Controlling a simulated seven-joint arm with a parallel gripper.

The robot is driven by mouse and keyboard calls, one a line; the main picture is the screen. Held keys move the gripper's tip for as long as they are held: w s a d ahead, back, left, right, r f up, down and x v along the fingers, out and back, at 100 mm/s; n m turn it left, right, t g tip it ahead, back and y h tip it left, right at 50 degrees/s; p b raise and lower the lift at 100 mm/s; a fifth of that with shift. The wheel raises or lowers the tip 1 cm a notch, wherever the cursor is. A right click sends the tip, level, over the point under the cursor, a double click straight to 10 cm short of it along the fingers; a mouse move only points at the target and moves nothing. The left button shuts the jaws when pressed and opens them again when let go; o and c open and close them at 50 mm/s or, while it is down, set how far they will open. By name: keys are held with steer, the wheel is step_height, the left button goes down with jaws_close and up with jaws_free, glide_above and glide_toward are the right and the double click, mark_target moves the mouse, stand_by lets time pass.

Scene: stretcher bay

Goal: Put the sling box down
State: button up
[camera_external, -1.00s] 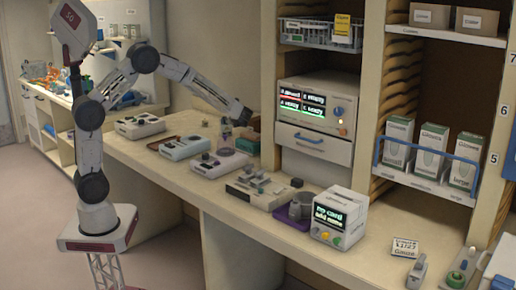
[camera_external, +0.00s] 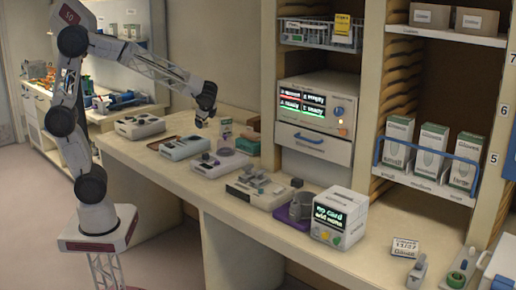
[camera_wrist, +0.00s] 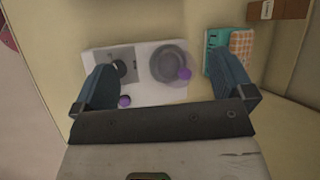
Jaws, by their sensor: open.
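My gripper (camera_external: 204,117) is open and empty, raised above the counter near its back left part. In the wrist view its two blue-grey fingers (camera_wrist: 168,88) are spread wide with nothing between them. Under them is a white device (camera_wrist: 150,90) with a dark dial and purple knobs. No box can be read for certain as the sling box. A dark green box (camera_external: 247,143) stands on the counter against the cabinet, apart from my gripper. In the wrist view a brown labelled item (camera_wrist: 280,9) and a teal and orange item (camera_wrist: 228,44) lie beyond the right finger.
Several devices line the counter (camera_external: 285,243), including a card reader (camera_external: 340,217) with a screen. A clear cup (camera_external: 225,131) stands beside the green box. Cardboard boxes (camera_external: 430,16) sit above.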

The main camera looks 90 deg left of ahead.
steer(key=s+d+n+t+h, duration=0.4)
steer(key=s+d+n+h, duration=0.2)
steer(key=s+d, duration=1.7)
steer(key=d+f+h, duration=0.1)
steer(key=d, duration=0.2)
steer(key=shift+s, duration=0.2)
